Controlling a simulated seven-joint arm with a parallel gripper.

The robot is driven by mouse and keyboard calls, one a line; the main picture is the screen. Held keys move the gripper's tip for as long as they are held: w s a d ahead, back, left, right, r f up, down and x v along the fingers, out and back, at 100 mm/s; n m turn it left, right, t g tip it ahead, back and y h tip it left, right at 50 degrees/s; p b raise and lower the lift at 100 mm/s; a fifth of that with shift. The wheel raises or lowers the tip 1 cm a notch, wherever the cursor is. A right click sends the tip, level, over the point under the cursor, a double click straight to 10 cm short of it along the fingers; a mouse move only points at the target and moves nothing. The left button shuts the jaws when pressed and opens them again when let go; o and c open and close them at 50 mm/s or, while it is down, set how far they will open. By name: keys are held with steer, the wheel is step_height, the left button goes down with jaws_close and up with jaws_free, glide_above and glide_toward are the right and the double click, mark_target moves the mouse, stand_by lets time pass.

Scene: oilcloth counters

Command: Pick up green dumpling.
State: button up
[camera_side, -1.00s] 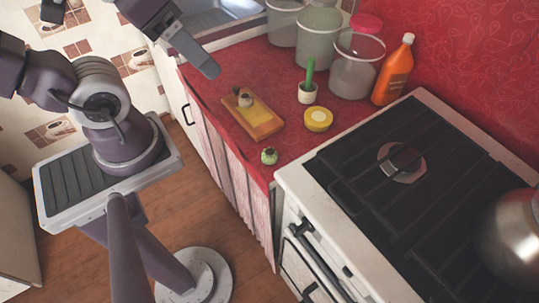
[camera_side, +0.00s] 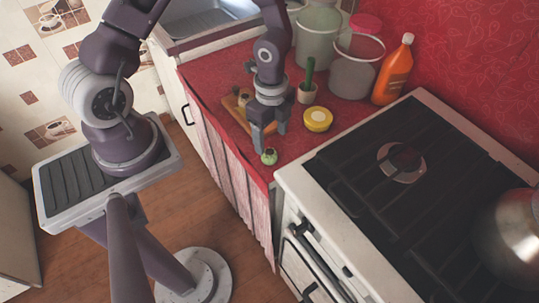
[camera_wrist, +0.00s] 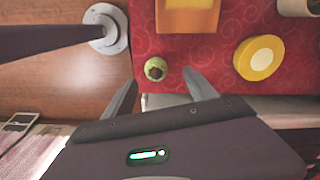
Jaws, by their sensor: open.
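The green dumpling (camera_side: 269,156) is small and round with a pale top. It sits on the red counter near the front edge, beside the stove. My gripper (camera_side: 269,140) is above it in the side view, with its fingers pointing down. In the wrist view the dumpling (camera_wrist: 155,69) lies a little beyond the fingertips, between their lines but nearer the left finger. My gripper (camera_wrist: 162,78) is open there and nothing is between its fingers. I cannot tell the exact height between fingertips and dumpling.
A wooden board (camera_side: 232,107) lies behind my gripper, partly hidden, with a small pale item (camera_side: 243,96) on it. A yellow round container (camera_side: 318,119), a potted cactus (camera_side: 307,90), glass jars (camera_side: 352,66) and an orange bottle (camera_side: 394,70) stand nearby. The stove (camera_side: 345,165) borders the right side.

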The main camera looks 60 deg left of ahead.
mark_target(270, 152)
steer(key=f, duration=0.6)
steer(key=shift+s+d, duration=0.3)
steer(key=shift+s, duration=0.05)
steer(key=shift+r, duration=0.1)
steer(key=c, duration=0.8)
steer(key=shift+r, duration=0.1)
